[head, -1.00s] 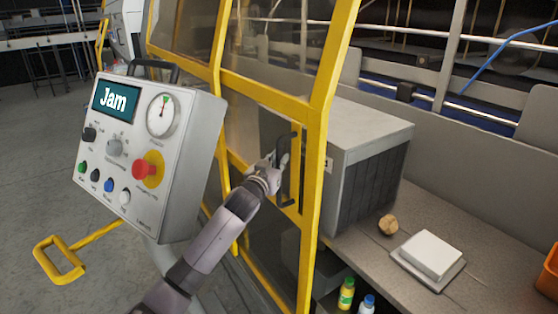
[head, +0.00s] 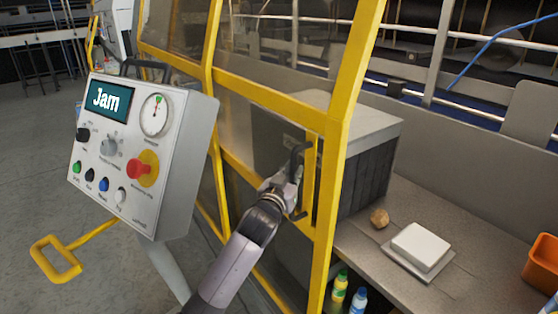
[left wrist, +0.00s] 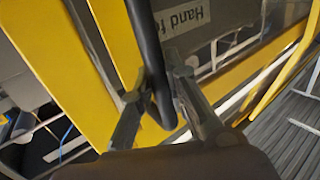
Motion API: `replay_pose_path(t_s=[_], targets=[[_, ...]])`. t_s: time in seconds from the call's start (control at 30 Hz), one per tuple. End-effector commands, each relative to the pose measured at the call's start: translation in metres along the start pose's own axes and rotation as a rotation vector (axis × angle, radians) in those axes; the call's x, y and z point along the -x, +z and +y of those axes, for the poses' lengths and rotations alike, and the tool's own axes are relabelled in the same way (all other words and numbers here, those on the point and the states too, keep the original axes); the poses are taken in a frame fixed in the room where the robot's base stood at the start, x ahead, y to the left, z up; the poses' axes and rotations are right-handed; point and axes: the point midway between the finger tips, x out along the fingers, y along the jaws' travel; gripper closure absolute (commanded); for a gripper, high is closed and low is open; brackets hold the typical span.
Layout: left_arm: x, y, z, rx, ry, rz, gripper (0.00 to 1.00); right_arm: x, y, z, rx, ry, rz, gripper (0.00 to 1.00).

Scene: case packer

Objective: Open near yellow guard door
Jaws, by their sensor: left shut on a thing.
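The yellow-framed guard door (head: 343,120) with clear panels stands in the middle of the head view. Its dark upright handle (head: 298,152) is on the yellow frame near the door's right edge. My left gripper (head: 293,180) is shut on the handle. In the left wrist view the black handle bar (left wrist: 147,45) runs down between the two fingers (left wrist: 163,105), with the yellow frame (left wrist: 60,60) behind it. The gripper hides part of the handle. My right gripper is not in view.
A grey control box (head: 140,155) showing "Jam" stands left of my arm, with a yellow bar handle (head: 57,258) below it. Right of the door, a counter (head: 480,240) holds a white block (head: 421,245), a brown lump (head: 379,218) and an orange bin (head: 541,262). Bottles (head: 340,288) stand below.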

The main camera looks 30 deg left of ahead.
Motion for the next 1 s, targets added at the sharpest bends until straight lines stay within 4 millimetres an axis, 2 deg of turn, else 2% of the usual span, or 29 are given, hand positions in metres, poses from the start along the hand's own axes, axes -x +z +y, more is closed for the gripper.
replay_pose_path(t_s=[0.33,0.37,0.67,1.0], targets=[[0.0002,-0.0081,-0.0059,-0.006,-0.017,0.014,1.00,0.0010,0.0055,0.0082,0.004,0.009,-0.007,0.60],[0.0002,-0.0081,-0.0058,-0.006,-0.017,0.014,0.85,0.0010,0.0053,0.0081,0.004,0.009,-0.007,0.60],[0.0005,-0.0065,-0.0044,-0.005,-0.014,0.011,0.65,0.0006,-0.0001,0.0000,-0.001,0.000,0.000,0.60],[0.0030,-0.0051,-0.0040,-0.004,-0.013,0.009,0.65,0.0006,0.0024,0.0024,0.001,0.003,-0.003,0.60]])
